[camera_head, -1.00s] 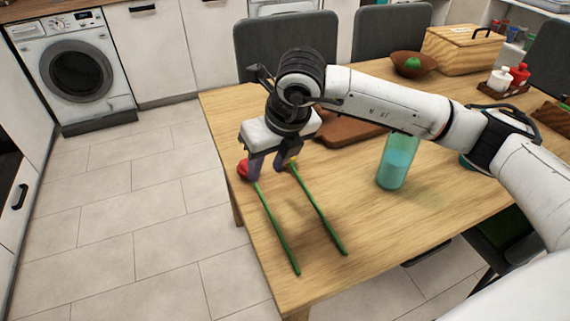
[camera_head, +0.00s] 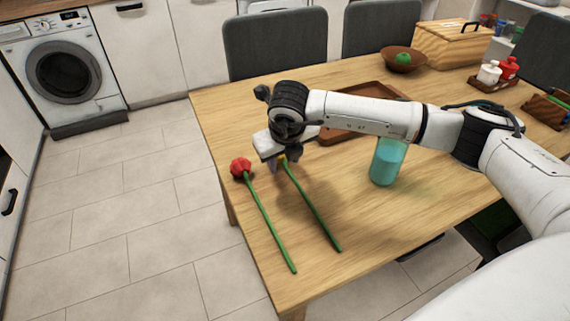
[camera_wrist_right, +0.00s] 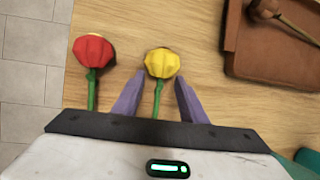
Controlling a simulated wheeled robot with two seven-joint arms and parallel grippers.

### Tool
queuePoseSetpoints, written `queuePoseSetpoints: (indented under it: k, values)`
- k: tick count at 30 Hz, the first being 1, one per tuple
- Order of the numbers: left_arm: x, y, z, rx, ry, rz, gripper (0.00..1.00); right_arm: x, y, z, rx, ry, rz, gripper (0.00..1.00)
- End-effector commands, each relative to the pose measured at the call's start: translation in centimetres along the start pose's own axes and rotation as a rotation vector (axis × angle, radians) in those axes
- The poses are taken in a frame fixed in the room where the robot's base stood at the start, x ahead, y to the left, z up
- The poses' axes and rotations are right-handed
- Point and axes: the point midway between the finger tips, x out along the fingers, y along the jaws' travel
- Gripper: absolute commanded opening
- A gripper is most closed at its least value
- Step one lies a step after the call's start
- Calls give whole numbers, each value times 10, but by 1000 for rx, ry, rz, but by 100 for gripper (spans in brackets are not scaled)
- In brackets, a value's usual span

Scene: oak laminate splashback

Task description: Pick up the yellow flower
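The yellow flower (camera_wrist_right: 161,63) lies on the table, its green stem (camera_head: 314,208) running toward the front edge. In the head view its bloom (camera_head: 283,159) is mostly hidden by my right gripper (camera_head: 277,176). In the right wrist view my right gripper (camera_wrist_right: 158,88) is open, with one purple finger on each side of the flower's stem just below the bloom. The fingers look apart from the stem. The red flower (camera_head: 241,168) lies to the left, outside the fingers; it also shows in the right wrist view (camera_wrist_right: 92,52). My left gripper is not in view.
A glass with blue-green liquid (camera_head: 387,162) stands right of the flowers, below my right forearm. A brown wooden tray (camera_head: 343,133) lies behind the gripper. A bowl (camera_head: 403,62) and wooden box (camera_head: 447,45) stand farther back. The table's left edge is close to the red flower.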

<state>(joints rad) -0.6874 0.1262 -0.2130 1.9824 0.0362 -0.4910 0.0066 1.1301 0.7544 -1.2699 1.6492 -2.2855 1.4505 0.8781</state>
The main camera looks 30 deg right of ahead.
Motion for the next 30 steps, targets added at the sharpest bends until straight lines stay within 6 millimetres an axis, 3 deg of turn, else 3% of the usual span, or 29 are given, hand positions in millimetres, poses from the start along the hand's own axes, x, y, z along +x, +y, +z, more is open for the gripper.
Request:
queuePoseSetpoints:
  k: [8,15,30]
  values:
    - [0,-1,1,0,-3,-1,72,4,0,0,-1,0,1,38]
    - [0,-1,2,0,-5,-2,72,4,0,0,-1,-1,1,0]
    - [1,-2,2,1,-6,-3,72,-5,-1,4,0,-2,2,0]
